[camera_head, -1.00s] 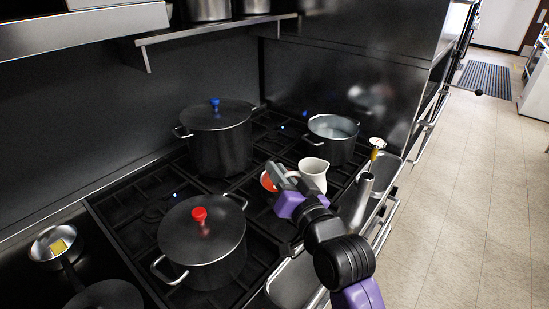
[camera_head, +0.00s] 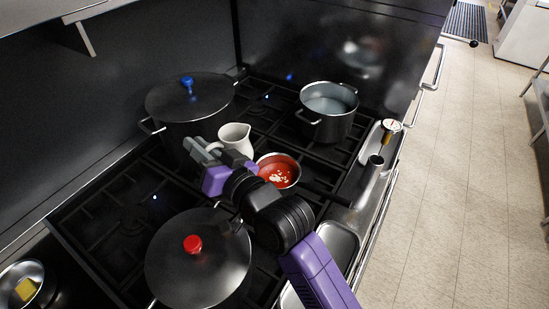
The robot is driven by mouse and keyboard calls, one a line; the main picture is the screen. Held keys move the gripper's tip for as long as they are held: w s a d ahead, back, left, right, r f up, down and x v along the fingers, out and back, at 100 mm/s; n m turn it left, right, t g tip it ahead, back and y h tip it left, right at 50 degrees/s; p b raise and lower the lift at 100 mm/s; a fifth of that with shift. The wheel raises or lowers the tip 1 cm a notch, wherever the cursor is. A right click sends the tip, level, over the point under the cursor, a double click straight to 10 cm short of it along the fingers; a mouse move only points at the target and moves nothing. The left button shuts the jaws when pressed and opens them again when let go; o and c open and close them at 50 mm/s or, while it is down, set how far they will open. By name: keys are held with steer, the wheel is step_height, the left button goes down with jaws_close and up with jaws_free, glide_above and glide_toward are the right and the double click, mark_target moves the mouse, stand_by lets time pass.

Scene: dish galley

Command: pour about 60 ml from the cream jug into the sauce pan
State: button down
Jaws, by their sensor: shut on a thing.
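The white cream jug (camera_head: 236,137) is at my gripper (camera_head: 212,153), which is shut on it. The jug looks roughly upright, left of and behind the sauce pan (camera_head: 297,179). The gripper hides the jug's lower part, so I cannot see its contents or how high it is held. The sauce pan holds red sauce with several pale cream-coloured spots on its surface. Its dark handle points to the lower right. My wrist covers the pan's near left edge.
A lidded pot with a blue knob (camera_head: 190,105) stands behind my gripper. A lidded pan with a red knob (camera_head: 175,265) is nearer. An open pot (camera_head: 328,125) stands at the back right. A metal tray (camera_head: 372,160) lies along the stove's right edge.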

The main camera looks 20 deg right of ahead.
mark_target(238, 139)
steer(key=shift+w+d+f+m+b, duration=0.15)
steer(key=shift+d+f+m+b, duration=0.55)
steer(key=shift+m+b, duration=0.25)
steer(key=shift+w+d+r+m+t, duration=0.1)
steer(key=shift+d+r+m+t, duration=0.1)
steer(key=shift+d+m, duration=0.3)
steer(key=shift+w+d+r+m+t, duration=0.1)
steer(key=shift+d+r+m+t, duration=0.1)
steer(key=shift+d+m, duration=0.2)
steer(key=d+f+m+b, duration=0.2)
steer(key=shift+w+b, duration=0.15)
steer(key=shift+b, duration=0.2)
steer(key=shift+w+d+f+m+t+b, duration=0.2)
steer(key=shift+d+f+m+b, duration=0.15)
steer(key=shift+d+m+b, duration=0.2)
steer(key=shift+w+d+f+m+t+b, duration=0.1)
steer(key=shift+d+f+m+t+b, duration=0.1)
steer(key=shift+d+f+m+b, duration=0.25)
steer(key=shift+d+r+m+p, duration=0.25)
steer(key=shift+r+m+p, duration=0.2)
steer(key=shift+r+p, duration=0.4)
steer(key=shift+d+r+m+p, duration=0.35)
steer(key=shift+d+r+m, duration=0.1)
steer(key=shift+m, duration=0.25)
steer(key=shift+w+d+f+m+h, duration=0.1)
steer(key=shift+f+m+h, duration=0.2)
steer(key=shift+f, duration=0.05)
steer(key=shift+w+d+m+t, duration=0.1)
steer(key=shift+d+m+t, duration=0.3)
steer(key=shift+m, duration=0.6)
